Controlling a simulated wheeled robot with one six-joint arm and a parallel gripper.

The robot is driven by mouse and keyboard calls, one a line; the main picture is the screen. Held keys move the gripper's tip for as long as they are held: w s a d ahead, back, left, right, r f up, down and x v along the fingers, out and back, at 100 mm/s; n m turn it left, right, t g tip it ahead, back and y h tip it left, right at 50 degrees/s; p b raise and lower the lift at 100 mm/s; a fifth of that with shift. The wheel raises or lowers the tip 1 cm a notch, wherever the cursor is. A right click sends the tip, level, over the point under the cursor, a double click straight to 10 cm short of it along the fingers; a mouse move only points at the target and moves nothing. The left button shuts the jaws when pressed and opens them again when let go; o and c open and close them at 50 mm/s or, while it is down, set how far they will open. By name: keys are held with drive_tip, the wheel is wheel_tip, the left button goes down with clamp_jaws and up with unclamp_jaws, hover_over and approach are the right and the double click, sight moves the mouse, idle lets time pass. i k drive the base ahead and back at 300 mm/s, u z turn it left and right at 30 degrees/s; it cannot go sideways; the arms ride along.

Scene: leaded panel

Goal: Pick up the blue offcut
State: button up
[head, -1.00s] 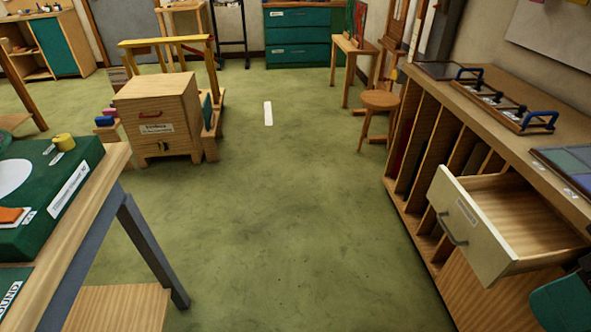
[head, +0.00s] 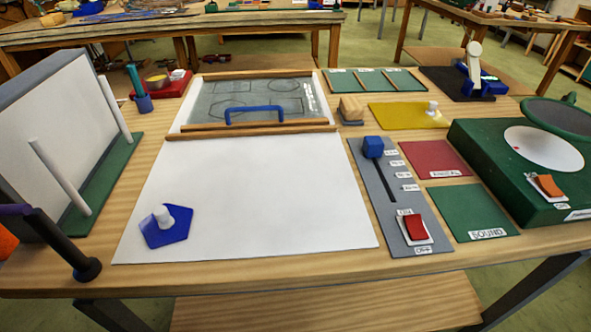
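A flat blue five-sided piece (head: 178,236) lies on the white sheet (head: 260,190) near its front left corner. It is the piece here that fits the blue offcut. A white upright knob (head: 164,216) stands on it. Nothing covers the blue piece from the front. My gripper is not in the head view, so its distance from the blue piece and its state do not show.
A dark post (head: 60,245) stands at the table's front left, beside a white upright board (head: 45,140). A grey slider panel (head: 405,200) and a green box (head: 500,165) are on the right. A drawing board (head: 255,95) lies behind the sheet.

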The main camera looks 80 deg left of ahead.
sight(168, 224)
drive_tip(key=u, duration=0.8)
drive_tip(key=k, duration=0.4)
drive_tip(key=u, duration=1.55)
drive_tip(key=i, duration=0.45)
drive_tip(key=z, duration=0.05)
